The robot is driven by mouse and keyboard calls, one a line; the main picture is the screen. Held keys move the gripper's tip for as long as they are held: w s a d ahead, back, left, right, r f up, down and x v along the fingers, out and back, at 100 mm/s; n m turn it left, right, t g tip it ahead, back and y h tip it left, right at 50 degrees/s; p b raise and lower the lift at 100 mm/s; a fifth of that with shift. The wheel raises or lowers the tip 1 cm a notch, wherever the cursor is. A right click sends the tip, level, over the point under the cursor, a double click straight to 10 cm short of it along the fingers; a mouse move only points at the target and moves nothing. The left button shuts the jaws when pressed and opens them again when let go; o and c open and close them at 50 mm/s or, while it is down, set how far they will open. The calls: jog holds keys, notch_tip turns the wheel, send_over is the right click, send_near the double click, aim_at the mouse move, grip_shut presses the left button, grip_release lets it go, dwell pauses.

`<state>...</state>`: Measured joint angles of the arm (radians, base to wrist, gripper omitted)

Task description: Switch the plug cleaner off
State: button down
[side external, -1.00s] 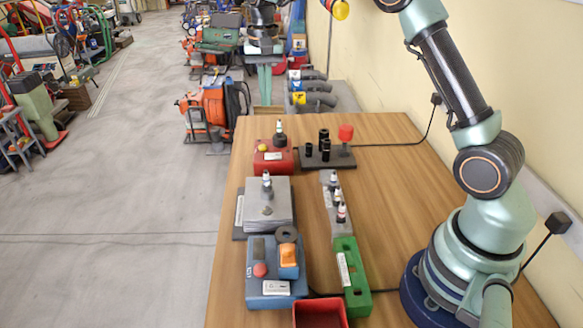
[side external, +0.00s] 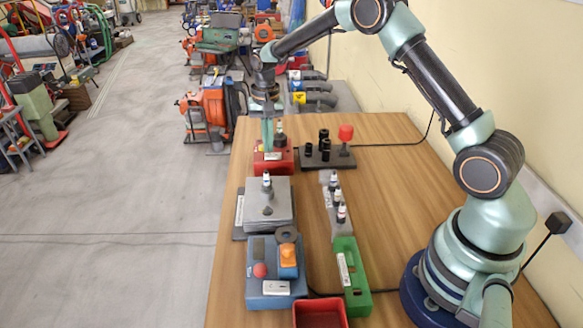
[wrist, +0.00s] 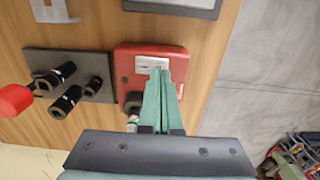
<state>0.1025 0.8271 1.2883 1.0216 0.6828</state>
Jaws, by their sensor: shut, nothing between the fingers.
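A red box (side external: 287,163), which I take to be the plug cleaner, sits at the far end of the table. My gripper (side external: 267,143) is shut and empty, pointing down over the box. In the wrist view, its fingertips (wrist: 160,72) overlap the white plate (wrist: 145,64) on the red box (wrist: 125,78). I cannot tell whether they touch the box or knob.
A dark plate (side external: 325,163) with black sockets and a red-topped post stands right of the box. A grey block (side external: 280,205) with a plug is nearer. Closer still are a blue unit (side external: 262,302) with an orange switch, a green block (side external: 352,285) and a red tray (side external: 320,304).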

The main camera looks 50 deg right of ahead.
aim_at(274, 154)
jog(key=shift+f, duration=0.45)
jog(key=shift+f, duration=0.25)
jog(key=shift+s+d+r, duration=0.25)
jog(key=shift+s+d, duration=0.3)
dwell(0.3)
notch_tip(274, 154, up, 14)
dwell(0.5)
